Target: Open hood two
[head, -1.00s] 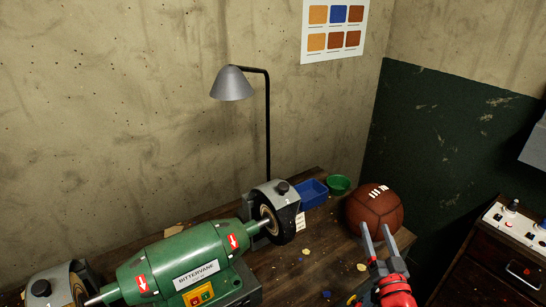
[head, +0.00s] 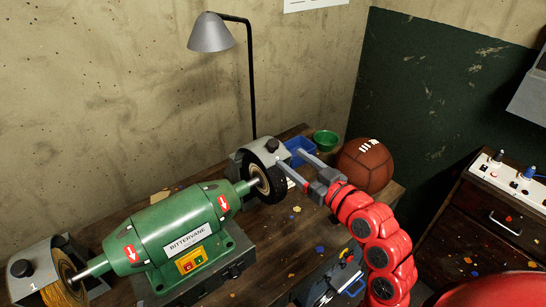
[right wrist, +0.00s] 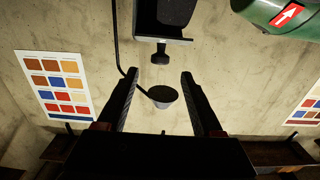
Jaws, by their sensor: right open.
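The right-hand hood (head: 247,154), grey with a black knob (head: 272,145), covers the top of the black wheel at the right end of the green grinder (head: 165,230). Its number is not readable, but the left hood (head: 28,283) is marked 1. My right gripper (head: 286,159) is open and empty, with its fingers pointing at the right-hand hood. In the right wrist view the hood (right wrist: 178,40) and its knob (right wrist: 160,56) show just beyond the open fingertips (right wrist: 159,78), between their lines. Contact cannot be seen. My left gripper is out of view.
A desk lamp (head: 212,34) stands behind the grinder. A blue tray (head: 301,150), a green bowl (head: 326,140) and a brown leather ball (head: 366,166) sit near the right hood and my right arm. A control box (head: 515,180) stands at the right.

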